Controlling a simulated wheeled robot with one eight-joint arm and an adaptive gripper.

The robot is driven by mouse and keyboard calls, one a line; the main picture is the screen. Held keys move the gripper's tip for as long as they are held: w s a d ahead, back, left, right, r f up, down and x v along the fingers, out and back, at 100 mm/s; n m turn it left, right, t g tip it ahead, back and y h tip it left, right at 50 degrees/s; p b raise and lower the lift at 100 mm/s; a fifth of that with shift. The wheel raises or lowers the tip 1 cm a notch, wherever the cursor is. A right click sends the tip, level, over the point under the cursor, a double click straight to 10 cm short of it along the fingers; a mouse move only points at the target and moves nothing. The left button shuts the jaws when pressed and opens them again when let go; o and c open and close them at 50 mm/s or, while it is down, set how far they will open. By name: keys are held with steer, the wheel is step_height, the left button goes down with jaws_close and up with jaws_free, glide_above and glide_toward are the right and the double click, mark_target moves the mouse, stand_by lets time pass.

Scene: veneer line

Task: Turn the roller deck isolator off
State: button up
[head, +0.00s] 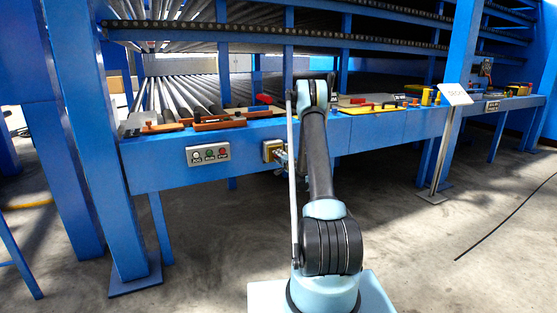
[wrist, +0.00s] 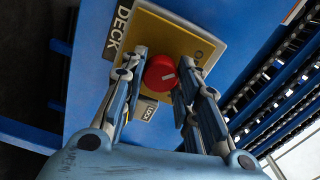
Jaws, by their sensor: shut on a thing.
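The roller deck isolator is a yellow plate (wrist: 188,38) with a red round knob (wrist: 160,73), on the blue front beam. In the wrist view, "DECK" is lettered beside the plate, an "O" is marked at its upper right, and a "LOCK" label sits below the knob. My gripper (wrist: 163,64) has one finger on each side of the knob and is shut on it. A small pale mark shows on the knob, but I cannot tell its setting. In the head view the yellow isolator (head: 270,149) is partly hidden by my arm and gripper.
Orange-handled tools (head: 219,123) lie on the ledge above. A sign on a post (head: 454,95) stands to the right. The floor in front is mostly clear, with a black cable (head: 503,219) at right.

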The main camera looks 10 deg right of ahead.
steer(key=shift+s+a+f, duration=0.1)
stand_by(0.3)
steer(key=o, duration=1.1)
steer(key=shift+v, duration=3.65)
